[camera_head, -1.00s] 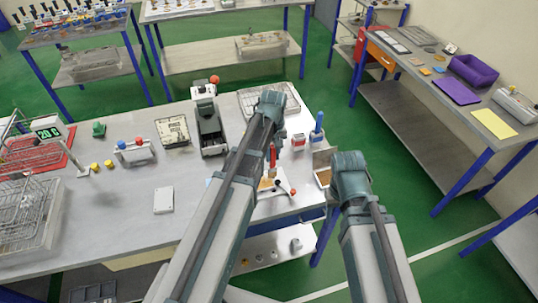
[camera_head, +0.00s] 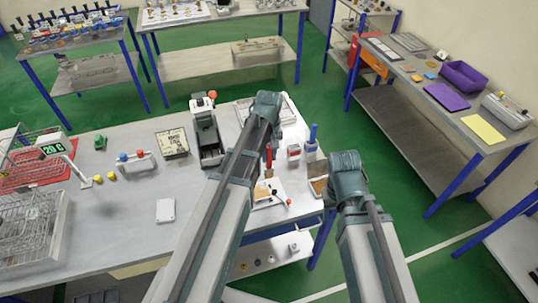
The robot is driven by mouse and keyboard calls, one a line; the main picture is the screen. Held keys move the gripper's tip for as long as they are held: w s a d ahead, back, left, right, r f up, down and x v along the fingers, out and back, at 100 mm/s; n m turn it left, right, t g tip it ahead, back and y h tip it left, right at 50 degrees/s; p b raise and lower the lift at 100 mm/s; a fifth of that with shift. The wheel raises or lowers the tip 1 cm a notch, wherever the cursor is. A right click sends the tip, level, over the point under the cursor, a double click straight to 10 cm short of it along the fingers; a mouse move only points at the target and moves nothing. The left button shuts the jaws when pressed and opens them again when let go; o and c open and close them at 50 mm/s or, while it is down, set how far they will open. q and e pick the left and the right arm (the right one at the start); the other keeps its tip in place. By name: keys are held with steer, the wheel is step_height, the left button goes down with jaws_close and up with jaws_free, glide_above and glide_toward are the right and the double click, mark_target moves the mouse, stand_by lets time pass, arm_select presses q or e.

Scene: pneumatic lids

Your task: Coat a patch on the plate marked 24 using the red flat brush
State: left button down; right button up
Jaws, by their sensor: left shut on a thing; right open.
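My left gripper (camera_head: 267,130) is over the right part of the near grey table, its jaws largely hidden behind my own arm. It is shut on the red flat brush (camera_head: 268,157), whose red handle shows below my wrist, roughly upright. A pale plate with a tan patch (camera_head: 266,192) lies below the brush, partly covered by my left forearm. I cannot read a 24 on it, nor tell if the bristles touch it.
A grey machine (camera_head: 207,130) stands left of my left arm. The table's left middle around a white slab (camera_head: 166,210) is mostly clear.

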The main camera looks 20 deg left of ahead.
mark_target(269, 146)
arm_select(q)
step_height(269, 146, up, 3)
steer(key=p, duration=0.3)
stand_by(0.4)
stand_by(0.5)
